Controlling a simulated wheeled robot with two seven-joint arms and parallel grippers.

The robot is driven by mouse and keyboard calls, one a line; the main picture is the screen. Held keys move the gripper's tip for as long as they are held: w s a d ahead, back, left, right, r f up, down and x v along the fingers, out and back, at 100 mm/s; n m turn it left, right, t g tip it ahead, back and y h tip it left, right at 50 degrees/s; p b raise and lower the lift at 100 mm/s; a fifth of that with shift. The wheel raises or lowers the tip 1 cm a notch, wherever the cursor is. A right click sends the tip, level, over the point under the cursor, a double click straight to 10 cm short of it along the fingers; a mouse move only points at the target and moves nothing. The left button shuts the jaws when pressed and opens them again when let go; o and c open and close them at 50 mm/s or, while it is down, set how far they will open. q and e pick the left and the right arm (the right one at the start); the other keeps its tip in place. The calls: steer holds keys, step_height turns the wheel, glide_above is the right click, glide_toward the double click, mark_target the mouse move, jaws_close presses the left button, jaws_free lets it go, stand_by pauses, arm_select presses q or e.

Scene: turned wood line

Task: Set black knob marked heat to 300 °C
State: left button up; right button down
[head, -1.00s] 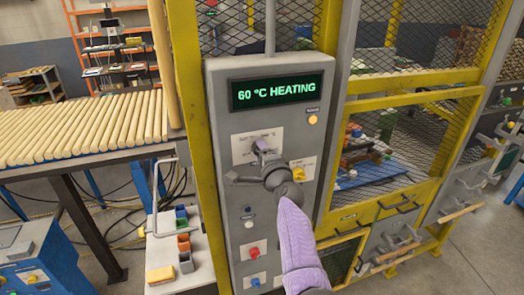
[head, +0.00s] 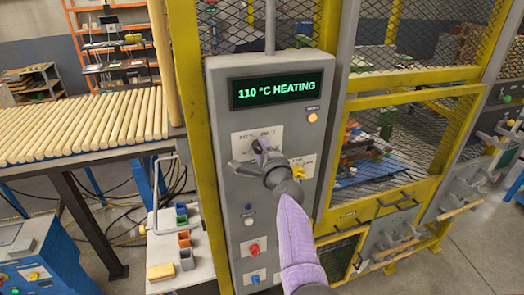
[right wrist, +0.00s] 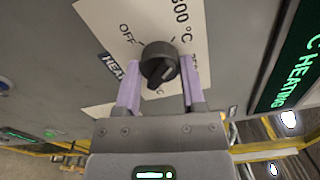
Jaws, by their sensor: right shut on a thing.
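The black heat knob (right wrist: 160,60) sits on a pale plate (right wrist: 105,14) in the right wrist view. The plate is marked OFF, a partly cut-off "00 °C" and other part-hidden lettering; a dark HEAT label is partly covered. The light mark on the knob points toward the lower right of that view. My right gripper (right wrist: 160,80) is shut on the knob, one lilac finger at each side. In the head view my right gripper (head: 262,155) hides most of the knob. The display (head: 277,87) reads "110 °C HEATING". My left gripper is not in view.
A yellow knob (head: 298,171) is just right of my gripper on the grey panel. A red button (head: 254,250) and a blue one (head: 255,280) are lower down. An amber lamp (head: 313,118) is lit. A yellow-framed mesh cage stands to the right.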

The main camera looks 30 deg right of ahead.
steer(key=shift+c, duration=0.9)
jaws_free()
steer(key=p+v, duration=0.1)
steer(key=v, duration=0.9)
steer(key=shift+w, duration=0.1)
